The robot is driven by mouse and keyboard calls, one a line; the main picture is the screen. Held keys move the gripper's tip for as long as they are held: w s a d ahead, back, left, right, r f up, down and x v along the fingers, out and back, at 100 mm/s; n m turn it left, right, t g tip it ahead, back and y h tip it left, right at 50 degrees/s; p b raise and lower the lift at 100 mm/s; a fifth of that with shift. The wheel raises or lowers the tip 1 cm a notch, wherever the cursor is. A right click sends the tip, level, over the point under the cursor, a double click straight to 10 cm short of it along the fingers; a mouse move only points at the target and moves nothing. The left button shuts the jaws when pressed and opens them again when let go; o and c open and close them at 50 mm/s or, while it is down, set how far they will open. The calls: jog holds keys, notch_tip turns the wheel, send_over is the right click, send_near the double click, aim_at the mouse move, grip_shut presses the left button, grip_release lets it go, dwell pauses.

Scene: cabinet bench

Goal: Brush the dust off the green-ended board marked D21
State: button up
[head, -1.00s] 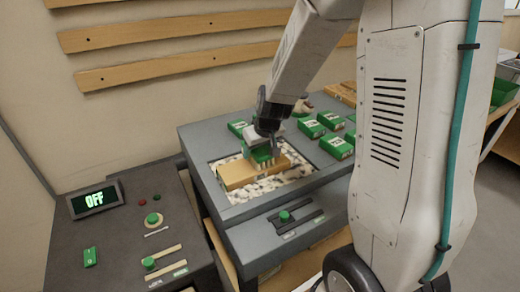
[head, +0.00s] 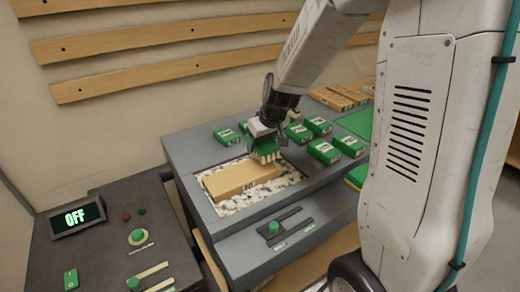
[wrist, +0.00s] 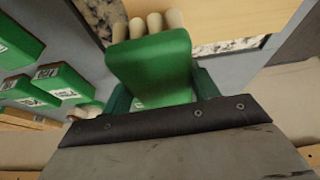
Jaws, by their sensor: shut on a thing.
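My gripper (head: 268,128) is shut on a green brush (head: 264,147), held with its pale bristles pointing down. The brush is at the back right edge of a plain wooden board (head: 240,178); I cannot tell whether the bristles touch it. The board lies in a recess with a black-and-white speckled bed (head: 232,205). A small dark mark on its front side is too small to read, and I see no green end. In the wrist view the brush (wrist: 152,68) fills the middle, with its bristles over the board's edge (wrist: 218,18).
Several green-ended blocks with labels (head: 324,151) lie on the grey bench right of and behind the recess. Wooden boards (head: 340,97) lie at the back.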

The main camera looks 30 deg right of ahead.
jog(key=shift+r, duration=2.25)
